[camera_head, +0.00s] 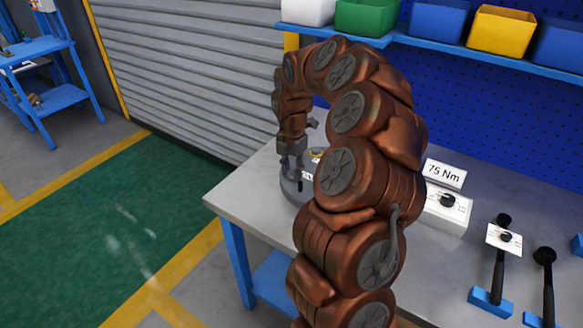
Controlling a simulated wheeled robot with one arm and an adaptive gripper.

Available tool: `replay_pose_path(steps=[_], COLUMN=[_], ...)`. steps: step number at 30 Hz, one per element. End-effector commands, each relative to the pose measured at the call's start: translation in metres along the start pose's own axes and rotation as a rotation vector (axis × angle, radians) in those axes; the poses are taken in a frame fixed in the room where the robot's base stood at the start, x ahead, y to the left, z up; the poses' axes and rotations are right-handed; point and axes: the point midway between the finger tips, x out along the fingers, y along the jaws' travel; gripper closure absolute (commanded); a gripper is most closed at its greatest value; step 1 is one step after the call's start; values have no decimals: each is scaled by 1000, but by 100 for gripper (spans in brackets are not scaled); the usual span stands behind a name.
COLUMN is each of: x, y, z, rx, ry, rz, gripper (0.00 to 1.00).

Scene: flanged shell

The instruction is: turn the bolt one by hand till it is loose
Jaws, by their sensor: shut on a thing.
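The flanged shell (292,193) is a grey round body on the workbench, partly hidden behind my arm. My gripper (293,174) points down at the left part of its flange. It is shut on a bolt there, taken to be bolt one. The bolt itself is hidden between the fingers and too small to make out. A yellowish part and a small white label show on the shell beside my gripper. My arm covers the right side of the shell.
The grey workbench (239,200) has a torque box (448,212) with a dial and a "75 Nm" sign (444,174). Coloured bins (502,30) sit on the shelf above. The bench's left end is clear.

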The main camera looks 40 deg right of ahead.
Motion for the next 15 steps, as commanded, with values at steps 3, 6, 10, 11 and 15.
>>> replay_pose_path(steps=[3, 6, 10, 11, 15], x=[2, 3, 3, 3, 3], y=[-2, -2, -2, -2, -2], z=[-2, -2, -2, -2, -2], rx=[-46, -73, -92, -94, -100], ry=[8, 8, 7, 7, 6], rz=[-6, -6, -6, -6, -6], gripper=[100, 100, 100, 100, 100])
